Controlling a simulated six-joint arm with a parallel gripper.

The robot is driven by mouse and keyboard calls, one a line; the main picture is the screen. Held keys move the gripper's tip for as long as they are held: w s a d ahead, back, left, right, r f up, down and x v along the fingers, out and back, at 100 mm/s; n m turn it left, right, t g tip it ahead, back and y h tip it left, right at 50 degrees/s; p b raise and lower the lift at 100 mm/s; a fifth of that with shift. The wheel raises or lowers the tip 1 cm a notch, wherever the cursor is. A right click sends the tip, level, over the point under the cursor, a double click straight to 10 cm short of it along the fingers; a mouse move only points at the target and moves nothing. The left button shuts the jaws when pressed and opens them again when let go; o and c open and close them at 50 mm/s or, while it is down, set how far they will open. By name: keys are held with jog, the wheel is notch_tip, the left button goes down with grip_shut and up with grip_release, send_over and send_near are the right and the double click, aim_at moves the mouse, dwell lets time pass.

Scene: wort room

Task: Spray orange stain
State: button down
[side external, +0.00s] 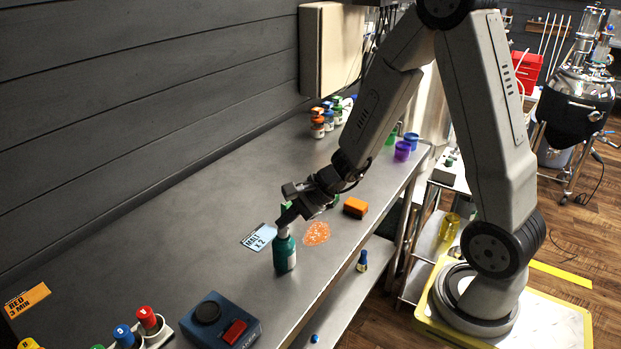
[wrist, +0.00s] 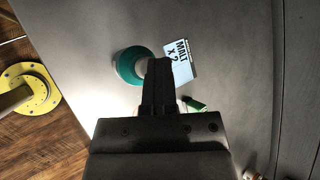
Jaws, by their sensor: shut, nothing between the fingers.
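A teal spray bottle (side external: 284,256) stands upright on the metal bench near its front edge. An orange speckled stain (side external: 316,234) lies on the bench just right of it. My gripper (side external: 287,216) is shut at the top of the bottle, with nothing between its fingers. In the wrist view the shut fingers (wrist: 160,66) point beside the round teal bottle (wrist: 128,66), overlapping its edge. I cannot tell whether they touch it. The stain does not show in the wrist view.
A blue MALT x 2 card (side external: 259,237) lies left of the bottle. An orange sponge (side external: 355,207) lies beyond the stain. Purple (side external: 402,150) and blue cups stand at the far end.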

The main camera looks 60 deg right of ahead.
aim_at(286, 229)
jog(key=shift+r, duration=3.05)
jog(key=shift+s+a+f+n, duration=0.15)
jog(key=shift+s+n, duration=0.15)
jog(key=s+f+n+g+h, duration=0.2)
jog(key=s+n+h, duration=0.1)
jog(key=n, duration=0.6)
jog(key=s+f+n+g+h, duration=0.2)
jog(key=s+n, duration=0.4)
jog(key=n, duration=0.3)
jog(key=shift+h, duration=0.6)
